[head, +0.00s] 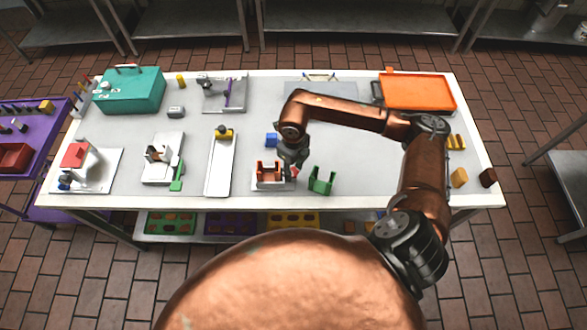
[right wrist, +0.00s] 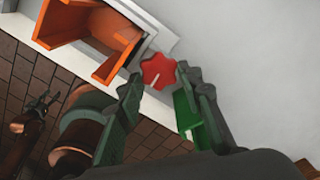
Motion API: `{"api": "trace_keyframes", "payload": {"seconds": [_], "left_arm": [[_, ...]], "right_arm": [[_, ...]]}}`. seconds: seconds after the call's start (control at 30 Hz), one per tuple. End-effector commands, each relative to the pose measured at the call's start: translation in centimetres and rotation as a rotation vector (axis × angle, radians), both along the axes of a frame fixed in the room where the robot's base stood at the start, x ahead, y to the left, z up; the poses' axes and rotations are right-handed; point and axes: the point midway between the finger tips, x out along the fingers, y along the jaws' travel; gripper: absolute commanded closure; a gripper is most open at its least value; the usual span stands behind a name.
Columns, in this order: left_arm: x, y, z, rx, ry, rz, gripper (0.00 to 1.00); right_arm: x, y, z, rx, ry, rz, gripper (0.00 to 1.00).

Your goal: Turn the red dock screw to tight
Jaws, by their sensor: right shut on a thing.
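The red dock screw (right wrist: 158,71) is a lobed knob with a pale line on its face, beside the orange dock (right wrist: 95,40) in the right wrist view. My right gripper (right wrist: 163,78) is shut on the screw, one finger on each side. In the head view the same orange dock (head: 270,173) stands at the table's front, and my right gripper (head: 291,158) reaches down at its right side, largely hiding the screw. My left gripper (right wrist: 38,108) shows small and dark at the lower left of the right wrist view, away from the dock; its jaw opening is unclear.
A green open holder (head: 321,180) stands close right of the dock. A white tray (head: 219,178) is to the left. An orange tray (head: 420,93) lies at the back right. The table middle is fairly clear.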

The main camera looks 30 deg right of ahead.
Motion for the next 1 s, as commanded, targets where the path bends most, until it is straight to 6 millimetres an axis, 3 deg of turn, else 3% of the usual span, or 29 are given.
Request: {"api": "trace_keyframes", "payload": {"seconds": [0.3, 0.63, 0.77, 1.0], "left_arm": [[0.0, 0.0, 0.0, 0.000, 0.000, 0.000, 0.60], [-0.2, 0.2, 0.0, 0.001, 0.001, 0.001, 0.60], [-0.1, 0.1, 0.0, 0.001, 0.001, 0.001, 0.60], [0.0, 0.0, 0.0, 0.000, 0.000, 0.000, 0.60]], "right_arm": [[0.0, 0.0, 0.0, 0.000, 0.000, 0.000, 0.49], [0.1, 0.0, 0.5, 0.001, -0.002, 0.001, 0.49], [0.1, -0.1, 2.2, -0.001, -0.004, 0.001, 0.49], [0.2, 0.0, 7.3, -0.001, -0.005, 0.001, 0.49]]}}
